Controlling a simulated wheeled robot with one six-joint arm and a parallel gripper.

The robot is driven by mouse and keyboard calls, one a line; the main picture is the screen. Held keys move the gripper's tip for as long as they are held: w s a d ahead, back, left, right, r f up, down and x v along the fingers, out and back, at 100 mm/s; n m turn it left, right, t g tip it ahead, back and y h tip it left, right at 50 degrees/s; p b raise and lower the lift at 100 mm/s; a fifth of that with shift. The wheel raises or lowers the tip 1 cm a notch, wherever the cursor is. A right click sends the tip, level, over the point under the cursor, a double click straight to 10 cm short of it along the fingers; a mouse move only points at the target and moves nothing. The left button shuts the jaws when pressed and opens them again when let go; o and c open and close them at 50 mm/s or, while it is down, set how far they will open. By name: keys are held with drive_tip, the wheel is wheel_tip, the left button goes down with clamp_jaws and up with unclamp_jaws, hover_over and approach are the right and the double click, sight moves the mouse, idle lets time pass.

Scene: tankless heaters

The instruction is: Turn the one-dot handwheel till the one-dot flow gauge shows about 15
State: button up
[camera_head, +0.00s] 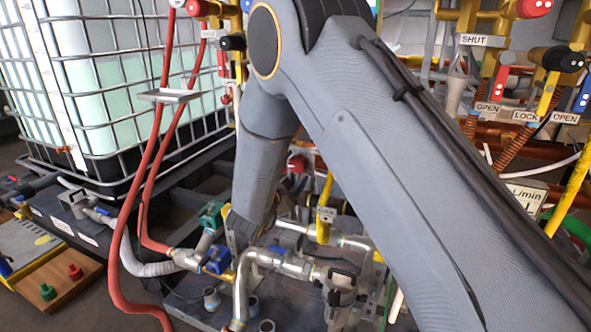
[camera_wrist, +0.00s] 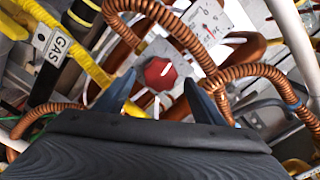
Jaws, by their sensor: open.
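A red handwheel (camera_wrist: 160,74) with a white mark across its face sits on a pale plate in the middle of the wrist view. My gripper (camera_wrist: 160,78) is open. Its two dark fingers reach up on the left and right of the handwheel, and I cannot tell whether they touch it. A white flow gauge (camera_wrist: 208,24) with a red needle is above right of the handwheel, partly cut by the frame and copper pipe. Its reading is too small to make out. No dot mark is clear on either. In the head view my arm hides the gripper and handwheel.
Coiled copper pipes (camera_wrist: 250,72) run close on both sides of the handwheel. In the head view an L/min gauge (camera_head: 525,195) is partly covered, and a caged tank (camera_head: 110,90) stands at left.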

drive_tip(key=shift+x, duration=0.85)
drive_tip(key=c, duration=1.1)
drive_tip(key=shift+o, duration=0.2)
drive_tip(key=shift+n+p, duration=0.3)
drive_tip(key=n+p, duration=0.3)
drive_tip(key=shift+r+n+p, duration=0.15)
drive_tip(key=shift+n+p, duration=0.15)
drive_tip(key=n+p, duration=0.3)
drive_tip(key=n, duration=0.2)
drive_tip(key=shift+a+p, duration=0.1)
drive_tip(key=shift+p, duration=0.2)
drive_tip(key=shift+n, duration=0.4)
